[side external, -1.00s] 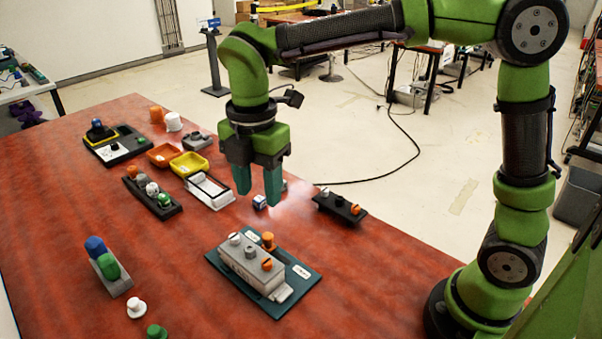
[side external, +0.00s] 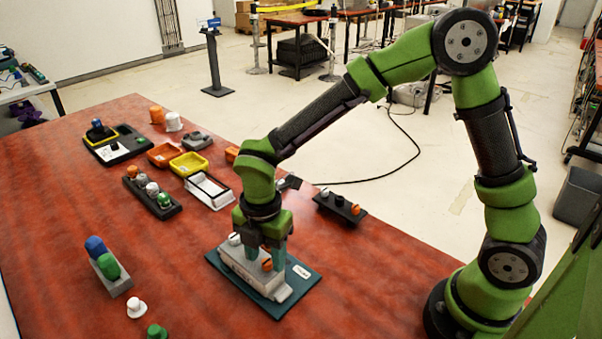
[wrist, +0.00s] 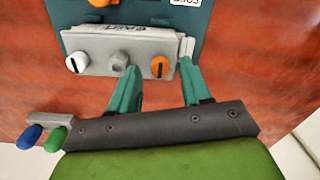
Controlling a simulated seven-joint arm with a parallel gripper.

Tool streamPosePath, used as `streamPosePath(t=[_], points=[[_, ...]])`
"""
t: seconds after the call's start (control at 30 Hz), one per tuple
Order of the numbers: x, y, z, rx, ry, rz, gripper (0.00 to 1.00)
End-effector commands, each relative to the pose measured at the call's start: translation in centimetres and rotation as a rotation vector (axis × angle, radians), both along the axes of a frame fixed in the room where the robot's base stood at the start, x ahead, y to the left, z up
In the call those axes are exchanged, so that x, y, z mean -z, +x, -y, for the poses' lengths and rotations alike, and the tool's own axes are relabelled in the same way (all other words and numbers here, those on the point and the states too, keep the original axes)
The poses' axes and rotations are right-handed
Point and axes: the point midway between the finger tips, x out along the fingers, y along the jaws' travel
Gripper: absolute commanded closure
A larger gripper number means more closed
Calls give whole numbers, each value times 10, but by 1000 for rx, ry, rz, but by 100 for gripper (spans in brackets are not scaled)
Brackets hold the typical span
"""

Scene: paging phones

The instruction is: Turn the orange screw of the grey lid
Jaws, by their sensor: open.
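The grey lid (side external: 246,272) lies on a dark teal base plate (side external: 272,307). In the wrist view the lid (wrist: 90,44) carries a slotted white screw (wrist: 76,63), a grey screw (wrist: 119,61) and a slotted orange screw (wrist: 160,66) in a row. My gripper (side external: 264,256) points down at the lid, its teal fingers open. In the wrist view its fingertips (wrist: 159,73) appear on either side of the orange screw, and I cannot tell whether they touch it. Another orange piece (wrist: 100,2) is cut off at the top edge of the wrist view.
A black block (side external: 325,208) with knobs stands behind and right of the plate. At the left are a grey block (side external: 113,278) with blue and green knobs and a white knob (side external: 136,308). Trays, including a yellow one (side external: 189,163), stand farther back. Red table is clear between.

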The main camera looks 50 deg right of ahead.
Motion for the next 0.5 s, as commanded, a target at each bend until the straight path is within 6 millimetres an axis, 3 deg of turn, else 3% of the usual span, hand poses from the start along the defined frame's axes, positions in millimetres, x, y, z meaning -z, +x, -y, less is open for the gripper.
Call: streamPosePath(t=[0.4,0.5], points=[[9,0,0,0,0,1,52],[9,0,0,0,0,1,67]])
